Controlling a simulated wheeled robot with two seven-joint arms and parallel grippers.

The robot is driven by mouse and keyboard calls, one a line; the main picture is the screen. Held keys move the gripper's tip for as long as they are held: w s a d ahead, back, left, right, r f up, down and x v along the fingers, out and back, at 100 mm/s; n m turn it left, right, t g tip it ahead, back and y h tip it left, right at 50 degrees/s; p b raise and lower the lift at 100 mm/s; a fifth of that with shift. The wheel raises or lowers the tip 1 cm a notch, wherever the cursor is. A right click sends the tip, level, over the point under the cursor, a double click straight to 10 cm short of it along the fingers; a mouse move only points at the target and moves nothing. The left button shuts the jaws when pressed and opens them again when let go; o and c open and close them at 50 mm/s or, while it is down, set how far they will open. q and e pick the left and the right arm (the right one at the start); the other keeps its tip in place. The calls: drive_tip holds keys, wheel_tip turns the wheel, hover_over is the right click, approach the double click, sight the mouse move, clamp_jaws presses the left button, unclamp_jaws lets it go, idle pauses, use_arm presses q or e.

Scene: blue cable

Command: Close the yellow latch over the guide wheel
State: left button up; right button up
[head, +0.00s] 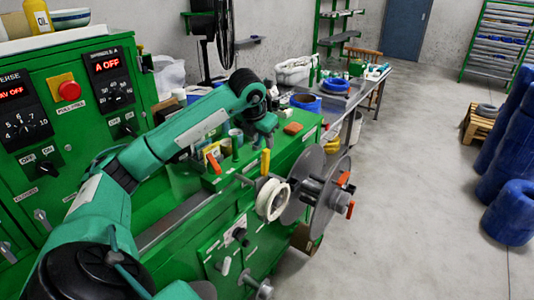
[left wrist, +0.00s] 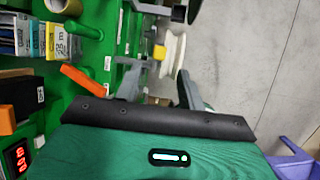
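The yellow latch (head: 265,162) stands upright just above and behind the white guide wheel (head: 272,200) on the front of the green machine. In the left wrist view the yellow latch (left wrist: 159,52) shows as a small block beside the white guide wheel (left wrist: 174,56). My left gripper (head: 264,136) hangs above the machine top, above the latch and apart from it. In the left wrist view its two grey fingers (left wrist: 158,85) are spread with nothing between them, and the latch lies beyond their tips. My right gripper is in neither view.
A grey reel (head: 308,185) with orange handles stands right of the wheel. An orange lever (head: 213,163) and small boxes sit on the machine top to the left. A control panel (head: 80,95) is at the left. The floor at right is clear near the machine.

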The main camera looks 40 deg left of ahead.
sight(265, 151)
use_arm(q)
drive_tip(key=p+x, duration=0.1)
drive_tip(key=x, duration=0.3)
drive_tip(key=shift+w+a+f, duration=0.1)
drive_tip(key=shift+w, duration=0.05)
drive_tip(key=p+x, duration=0.1)
drive_tip(key=x, duration=0.4)
drive_tip(key=shift+f, duration=0.2)
drive_tip(key=shift+w+a+f, duration=0.1)
drive_tip(key=shift+f, duration=0.1)
drive_tip(key=shift+c, duration=0.4)
clamp_jaws()
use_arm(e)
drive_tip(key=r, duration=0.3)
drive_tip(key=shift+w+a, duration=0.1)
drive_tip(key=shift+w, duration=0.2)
